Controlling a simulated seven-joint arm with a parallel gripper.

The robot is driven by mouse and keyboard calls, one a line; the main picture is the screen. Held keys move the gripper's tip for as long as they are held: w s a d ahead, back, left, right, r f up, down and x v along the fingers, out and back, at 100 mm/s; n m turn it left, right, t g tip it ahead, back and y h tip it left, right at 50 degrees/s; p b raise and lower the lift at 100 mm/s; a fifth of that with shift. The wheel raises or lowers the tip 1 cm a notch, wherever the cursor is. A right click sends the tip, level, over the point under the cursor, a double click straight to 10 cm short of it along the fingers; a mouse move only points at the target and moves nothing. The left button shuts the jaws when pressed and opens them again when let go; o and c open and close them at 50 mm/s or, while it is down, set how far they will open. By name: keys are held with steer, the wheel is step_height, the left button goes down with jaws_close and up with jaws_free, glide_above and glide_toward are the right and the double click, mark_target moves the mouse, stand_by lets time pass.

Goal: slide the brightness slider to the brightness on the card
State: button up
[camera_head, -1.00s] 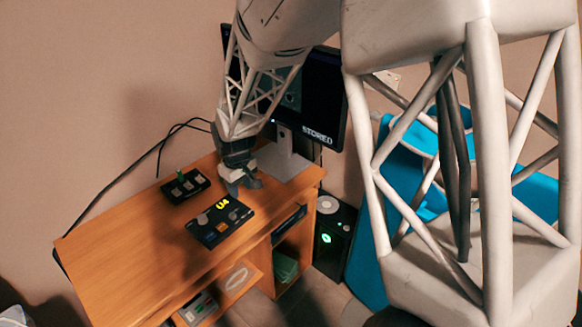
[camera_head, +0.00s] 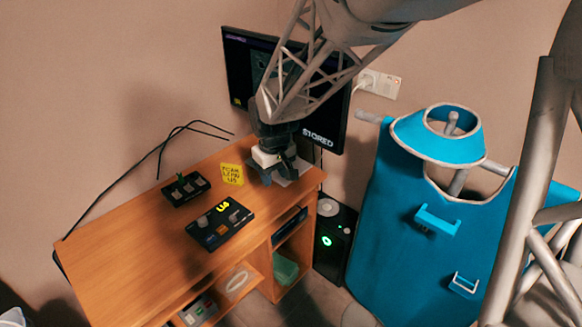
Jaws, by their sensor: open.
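A yellow card (camera_head: 232,174) with dark handwriting stands on the desk by the monitor; its text is too small to read surely. A black control panel (camera_head: 220,224) with a small yellow readout lies at the desk's front right. A smaller black panel (camera_head: 185,189) with pale keys and a green upright piece lies behind it to the left. I cannot tell which part is the brightness slider. My gripper (camera_head: 278,173) is open in front of the monitor's foot, right of the card and apart from both panels. No held object shows between its fingers.
A dark monitor (camera_head: 325,122) reading "STORED" stands at the desk's back right. The wooden desk (camera_head: 135,240) is clear on its left. A black computer tower (camera_head: 334,240) stands beside it. A blue apron (camera_head: 400,235) hangs at the right. A black cable runs behind the desk.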

steer(key=s+d+r+m, duration=0.1)
steer(key=s+d+r, duration=0.2)
steer(key=d, duration=0.1)
steer(key=shift+r, duration=0.15)
steer(key=shift+d, duration=0.2)
stand_by(0.3)
steer(key=s+d+r+m, duration=0.2)
steer(key=s+d, duration=0.3)
steer(key=s, duration=0.3)
steer(key=s+d+r+m+t, duration=0.1)
steer(key=s+d+r+m, duration=0.1)
steer(key=s+d, duration=0.3)
steer(key=s+d+r+m, duration=0.2)
steer(key=s+d+r, duration=0.2)
steer(key=s, duration=0.8)
steer(key=shift+d+r+t, duration=0.15)
steer(key=shift+d+t, duration=0.25)
steer(key=shift+d, duration=0.05)
